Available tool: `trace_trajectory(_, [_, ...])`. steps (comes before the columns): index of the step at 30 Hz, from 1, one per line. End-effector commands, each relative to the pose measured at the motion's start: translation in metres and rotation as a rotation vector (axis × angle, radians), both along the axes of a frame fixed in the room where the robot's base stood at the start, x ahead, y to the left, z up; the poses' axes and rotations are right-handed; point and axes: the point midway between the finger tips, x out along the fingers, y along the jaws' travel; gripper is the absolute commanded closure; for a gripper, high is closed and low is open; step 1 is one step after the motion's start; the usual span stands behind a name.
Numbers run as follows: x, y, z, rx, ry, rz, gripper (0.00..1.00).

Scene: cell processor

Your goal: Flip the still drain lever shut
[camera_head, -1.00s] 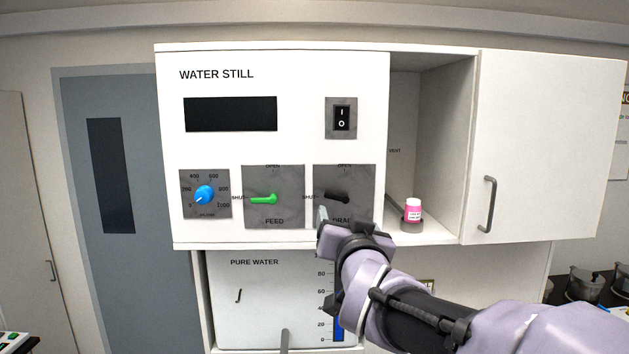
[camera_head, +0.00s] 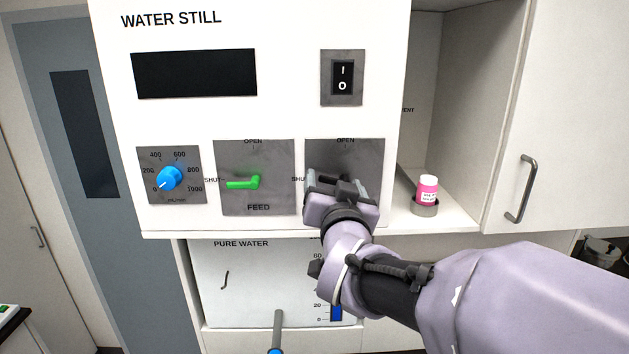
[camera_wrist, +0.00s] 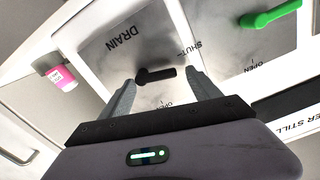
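The black drain lever (camera_wrist: 158,74) sits on the grey DRAIN plate (camera_wrist: 100,60). In the wrist view its handle points toward the SHUT side, away from the OPEN mark. My gripper (camera_wrist: 160,80) is open, with one finger on each side of the lever in that view. Whether either finger touches it I cannot tell.
The green feed lever (camera_head: 243,183) is left of my gripper and points to SHUT. A blue knob (camera_head: 169,178) and a power switch (camera_head: 342,78) are on the same panel. A pink bottle (camera_head: 427,189) stands in the open shelf to the right.

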Motion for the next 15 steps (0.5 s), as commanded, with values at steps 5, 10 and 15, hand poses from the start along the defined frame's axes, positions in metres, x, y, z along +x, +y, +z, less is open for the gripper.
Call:
trace_trajectory(5, [0.0001,0.0,0.0,0.0,0.0,0.0,0.56])
trace_trajectory(10, [0.0001,0.0004,0.0006,-0.001,-0.001,0.001,0.82])
trace_trajectory(15, [0.0002,0.0019,-0.0062,-0.141,-0.003,0.001,0.82])
